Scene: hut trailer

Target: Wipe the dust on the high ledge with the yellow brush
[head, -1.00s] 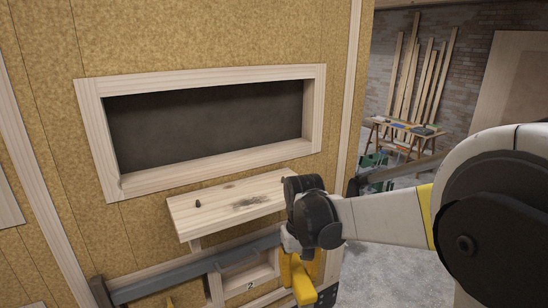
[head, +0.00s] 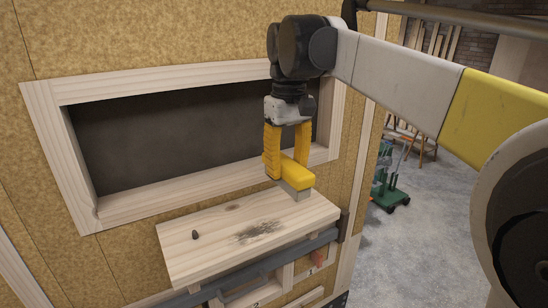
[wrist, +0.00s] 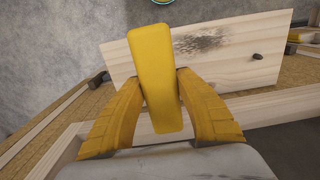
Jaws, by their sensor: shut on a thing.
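The high ledge (head: 205,252) is a pale wooden shelf below the framed window opening. A dark dust patch (head: 258,231) lies near its middle; the dust also shows in the wrist view (wrist: 200,43). My gripper (head: 286,150) is shut on the yellow brush (head: 294,174) and points down over the right end of the ledge. The brush's pale bristles (head: 298,192) are at or just above the ledge surface; I cannot tell if they touch. In the wrist view the brush (wrist: 156,80) sits between both yellow fingers and hides part of the ledge.
The wooden window frame (head: 180,208) is close behind. A grey rail (head: 265,268) and numbered compartments (head: 305,268) lie below. Open floor (head: 420,245) is at the right.

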